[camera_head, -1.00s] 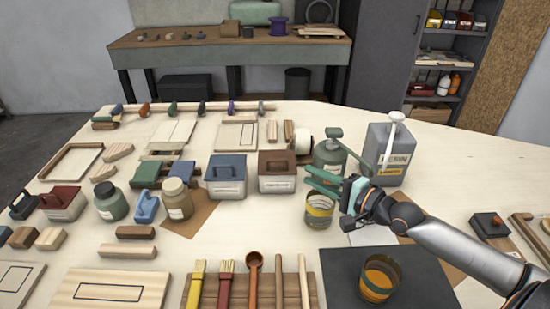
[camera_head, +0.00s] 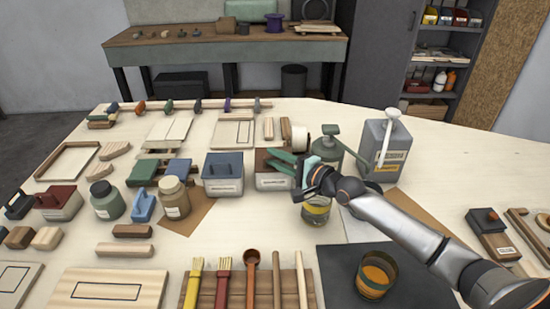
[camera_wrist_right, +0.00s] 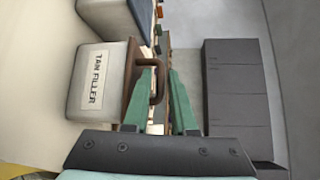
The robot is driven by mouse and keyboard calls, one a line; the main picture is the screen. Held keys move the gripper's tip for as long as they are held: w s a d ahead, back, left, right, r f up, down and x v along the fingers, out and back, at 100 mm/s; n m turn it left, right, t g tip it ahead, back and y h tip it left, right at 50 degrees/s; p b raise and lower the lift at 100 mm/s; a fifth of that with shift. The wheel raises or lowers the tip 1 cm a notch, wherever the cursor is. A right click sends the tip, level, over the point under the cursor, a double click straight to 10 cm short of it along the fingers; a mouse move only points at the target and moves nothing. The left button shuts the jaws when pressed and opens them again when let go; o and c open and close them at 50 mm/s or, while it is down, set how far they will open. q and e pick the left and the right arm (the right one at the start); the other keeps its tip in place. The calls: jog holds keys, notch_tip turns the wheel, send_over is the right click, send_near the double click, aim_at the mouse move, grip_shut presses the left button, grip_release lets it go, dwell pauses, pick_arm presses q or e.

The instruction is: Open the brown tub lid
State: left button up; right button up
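The brown tub (camera_head: 272,183) is a pale box with a brown lid (camera_head: 262,158), standing in the middle of the table. In the right wrist view its label reads "TAN FILLER" (camera_wrist_right: 92,80), and the lid (camera_wrist_right: 129,85) has a raised loop handle (camera_wrist_right: 158,84). My right gripper (camera_head: 272,159) is at the lid from the right and hides part of it. In the right wrist view its two green fingers (camera_wrist_right: 160,75) are apart, with the handle between them; I see no firm grip. The lid sits on the tub. My left gripper is not in view.
A blue-lidded tub (camera_head: 223,178) stands close on the left. A green pump bottle (camera_head: 327,155), a grey can (camera_head: 383,150) and a banded jar (camera_head: 316,212) stand near my right arm. Brushes and sticks (camera_head: 250,280) lie at the front.

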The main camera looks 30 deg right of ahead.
jog(key=shift+w+a, duration=0.1)
jog(key=shift+w, duration=0.1)
jog(key=shift+c, duration=0.4)
grip_shut()
dwell(1.0)
